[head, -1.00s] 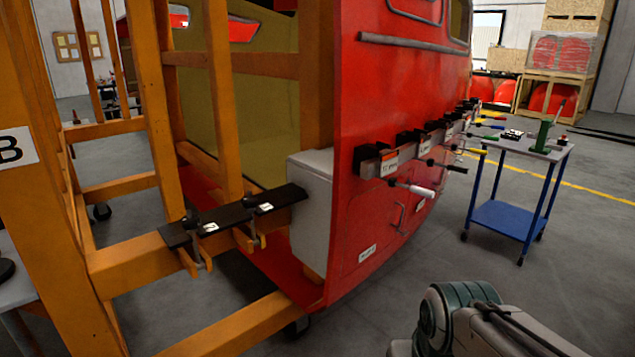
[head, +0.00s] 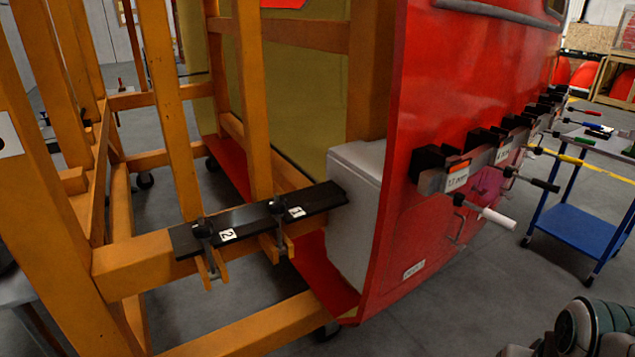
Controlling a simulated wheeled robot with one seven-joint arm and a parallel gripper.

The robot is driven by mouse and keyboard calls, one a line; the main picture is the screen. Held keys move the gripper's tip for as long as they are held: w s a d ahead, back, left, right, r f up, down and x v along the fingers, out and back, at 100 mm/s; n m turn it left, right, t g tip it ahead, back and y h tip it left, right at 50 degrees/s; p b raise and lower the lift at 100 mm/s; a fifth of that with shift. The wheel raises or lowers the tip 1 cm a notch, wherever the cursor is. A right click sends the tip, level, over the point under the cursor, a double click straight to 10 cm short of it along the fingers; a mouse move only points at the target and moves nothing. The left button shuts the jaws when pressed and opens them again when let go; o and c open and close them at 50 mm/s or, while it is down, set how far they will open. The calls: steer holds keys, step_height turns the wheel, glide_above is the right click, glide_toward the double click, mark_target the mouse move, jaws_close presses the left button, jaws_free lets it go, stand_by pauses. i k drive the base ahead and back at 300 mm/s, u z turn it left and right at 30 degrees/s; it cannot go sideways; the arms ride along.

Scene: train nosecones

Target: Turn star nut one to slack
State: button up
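Star nut one sits at the clamp beside the label "1" (head: 297,212) on a black bar (head: 250,213). The bar lies on an orange wooden beam near the grey box. The nut's dark knob (head: 277,207) is small, and its arms are hard to make out. A second clamp (head: 203,229) with the label "2" (head: 228,235) is to its left. Orange wooden pieces (head: 283,245) hang below each clamp. My gripper is not in view; only a grey-green part of my arm shows at the lower right.
The red nosecone shell (head: 450,110) stands right of the bar, with several clamps and handles sticking out. A grey box (head: 355,215) adjoins the bar's right end. Orange frame posts (head: 252,100) rise behind the bar. A blue trolley (head: 575,230) stands at right. Floor in front is clear.

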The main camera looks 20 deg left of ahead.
mark_target(276, 209)
steer(key=u, duration=0.3)
steer(key=i, duration=0.65)
steer(key=u, duration=1.05)
steer(key=i, duration=0.4)
steer(key=u, duration=0.45)
